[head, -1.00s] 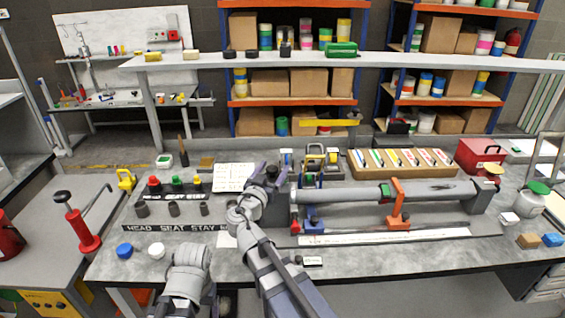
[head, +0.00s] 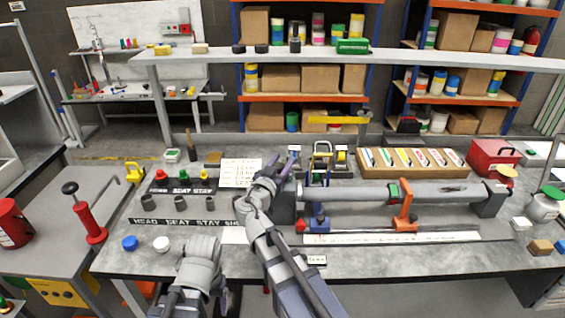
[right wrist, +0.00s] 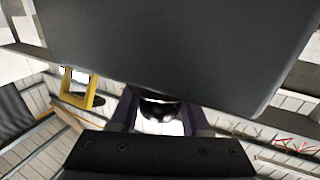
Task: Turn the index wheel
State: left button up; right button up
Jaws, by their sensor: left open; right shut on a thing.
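My right gripper (head: 280,165) is at the left end of the long grey tube (head: 345,193) on the bench fixture. In the right wrist view its two purple fingers (right wrist: 160,120) are shut on a dark, shiny round knob (right wrist: 158,108). A large dark grey body (right wrist: 165,45) fills the space just beyond the knob. In the head view this dark body (head: 285,208) shows at the tube's end, partly behind my right arm. I cannot make out a wheel rim or index marks. My left arm is low at the bench's front, but its gripper is not visible.
An orange clamp (head: 404,208) and a blue clamp (head: 318,222) stand along the tube. A tray of markers (head: 412,163) lies behind it. Coloured knobs and a lettered strip (head: 180,222) are at left. Blue (head: 130,243) and white caps (head: 161,244) lie near the front edge.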

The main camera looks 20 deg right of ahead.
grip_shut()
jog(key=shift+w+m+g+h, duration=0.1)
jog(key=shift+m+g+h, duration=0.6)
jog(key=shift+h, duration=0.2)
jog(key=g, duration=0.1)
jog(key=m+g+h, duration=0.2)
jog(key=shift+s+d, duration=0.25)
jog(key=shift+s, duration=0.05)
jog(key=shift+s+d+m+g+h, duration=0.15)
jog(key=shift+s+m+g+h, duration=0.15)
jog(key=shift+m+g+h, duration=0.35)
jog(key=o, duration=1)
grip_release()
